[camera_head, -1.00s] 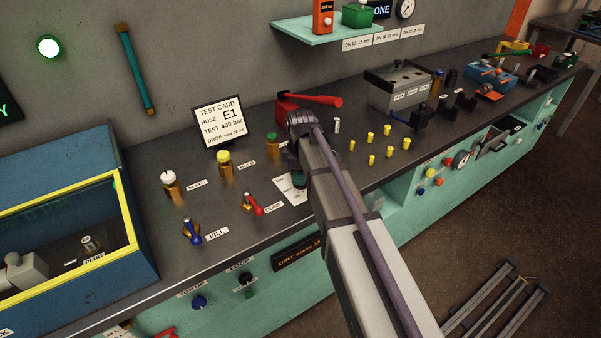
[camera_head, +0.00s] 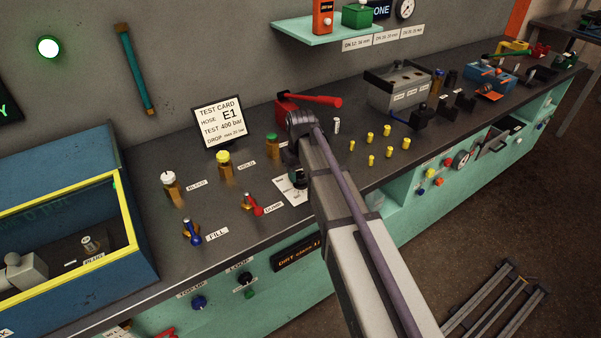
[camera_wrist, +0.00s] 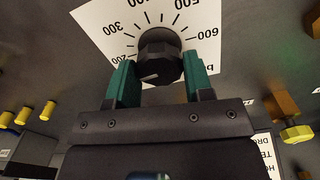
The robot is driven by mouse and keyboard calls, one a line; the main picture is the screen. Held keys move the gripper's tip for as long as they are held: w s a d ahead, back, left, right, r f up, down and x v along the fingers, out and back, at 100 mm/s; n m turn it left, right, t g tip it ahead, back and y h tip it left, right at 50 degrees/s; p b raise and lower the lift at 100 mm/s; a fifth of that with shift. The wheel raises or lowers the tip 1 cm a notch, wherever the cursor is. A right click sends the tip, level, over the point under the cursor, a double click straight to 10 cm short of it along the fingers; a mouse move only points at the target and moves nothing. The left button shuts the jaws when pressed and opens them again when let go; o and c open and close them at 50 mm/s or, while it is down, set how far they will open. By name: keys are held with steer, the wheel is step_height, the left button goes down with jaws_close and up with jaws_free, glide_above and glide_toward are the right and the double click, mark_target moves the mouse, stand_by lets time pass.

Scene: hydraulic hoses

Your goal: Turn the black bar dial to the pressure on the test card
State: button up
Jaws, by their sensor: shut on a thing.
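The black bar dial (camera_wrist: 158,58) sits on a white scale plate (camera_wrist: 100,28) with numbers from 200 to 600. My gripper (camera_wrist: 158,82) has its green fingers on either side of the dial, closed on it. A pale line on the knob's near face points to the lower left in the wrist view; the exact reading is unclear. In the head view the scale plate (camera_head: 287,189) is partly hidden by my arm. The test card (camera_head: 219,122) stands behind and reads hose E1, TEST 400 bar.
The FILL valve (camera_head: 193,233) and red-handled DUMP valve (camera_head: 251,204) stand left of the dial. Yellow, green and white-capped valves stand behind them. A blue yellow-framed box (camera_head: 75,262) is at far left.

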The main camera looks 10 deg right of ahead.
steer(key=m, duration=0.4)
steer(key=shift+m, duration=0.3)
steer(key=m, duration=1)
steer(key=shift+d, duration=0.1)
steer(key=m, duration=0.4)
steer(key=shift+s, duration=0.1)
steer(key=shift+m, duration=0.3)
steer(key=o, duration=0.9)
